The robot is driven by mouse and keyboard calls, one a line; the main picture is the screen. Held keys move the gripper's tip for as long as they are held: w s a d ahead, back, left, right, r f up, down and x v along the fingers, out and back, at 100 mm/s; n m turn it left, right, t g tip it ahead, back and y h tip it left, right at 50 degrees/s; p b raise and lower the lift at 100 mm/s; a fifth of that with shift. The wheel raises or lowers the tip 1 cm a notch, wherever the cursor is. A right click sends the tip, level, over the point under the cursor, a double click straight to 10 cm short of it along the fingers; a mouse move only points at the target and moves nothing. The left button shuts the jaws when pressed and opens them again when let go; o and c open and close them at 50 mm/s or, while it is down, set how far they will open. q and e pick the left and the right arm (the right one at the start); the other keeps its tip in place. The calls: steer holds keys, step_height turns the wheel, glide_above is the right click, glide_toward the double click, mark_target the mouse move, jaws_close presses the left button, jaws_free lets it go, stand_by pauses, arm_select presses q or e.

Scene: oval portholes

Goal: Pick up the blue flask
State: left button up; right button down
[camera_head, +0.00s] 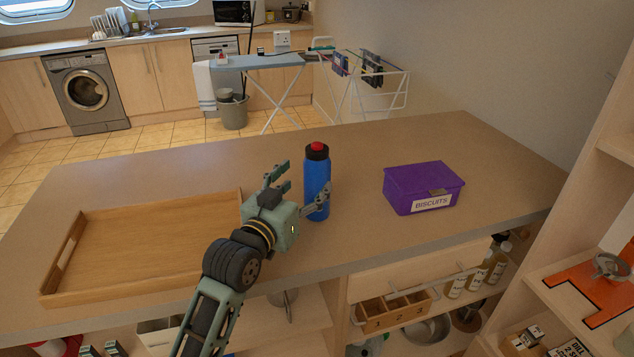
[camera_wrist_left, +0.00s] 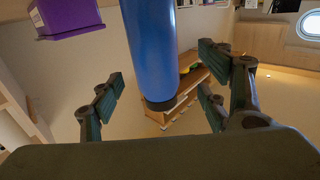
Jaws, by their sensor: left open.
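The blue flask (camera_head: 317,186) stands upright on the brown counter (camera_head: 350,235). It has a black collar and a red top. My left gripper (camera_head: 303,184) is open at the flask's left side, with one finger on the flask's far left and the other overlapping its front right in the head view. In the left wrist view the flask (camera_wrist_left: 152,45) appears between the open fingers of the left gripper (camera_wrist_left: 158,95), with a clear gap on each side. Its dark end shows there, and the rest runs out of the frame. My right gripper is not in view.
A purple biscuits box (camera_head: 424,187) stands right of the flask; it also shows in the left wrist view (camera_wrist_left: 66,16). A wooden tray (camera_head: 75,292) lies on the counter's left part. The counter behind the flask is clear. Open shelves (camera_head: 400,310) lie below the counter's near edge.

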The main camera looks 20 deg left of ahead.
mark_target(311, 181)
arm_select(q)
steer(key=shift+w+d, duration=0.15)
steer(key=shift+w, duration=0.35)
steer(key=w, duration=0.1)
steer(key=w+d, duration=0.1)
steer(key=w, duration=0.1)
steer(key=shift+w+f+p, duration=0.15)
steer(key=shift+w+p, duration=0.05)
steer(key=shift+p, duration=0.1)
steer(key=shift+w, duration=0.55)
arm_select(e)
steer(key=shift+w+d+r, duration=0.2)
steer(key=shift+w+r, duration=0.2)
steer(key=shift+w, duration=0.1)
arm_select(q)
steer(key=shift+c, duration=0.4)
steer(key=c, duration=1.5)
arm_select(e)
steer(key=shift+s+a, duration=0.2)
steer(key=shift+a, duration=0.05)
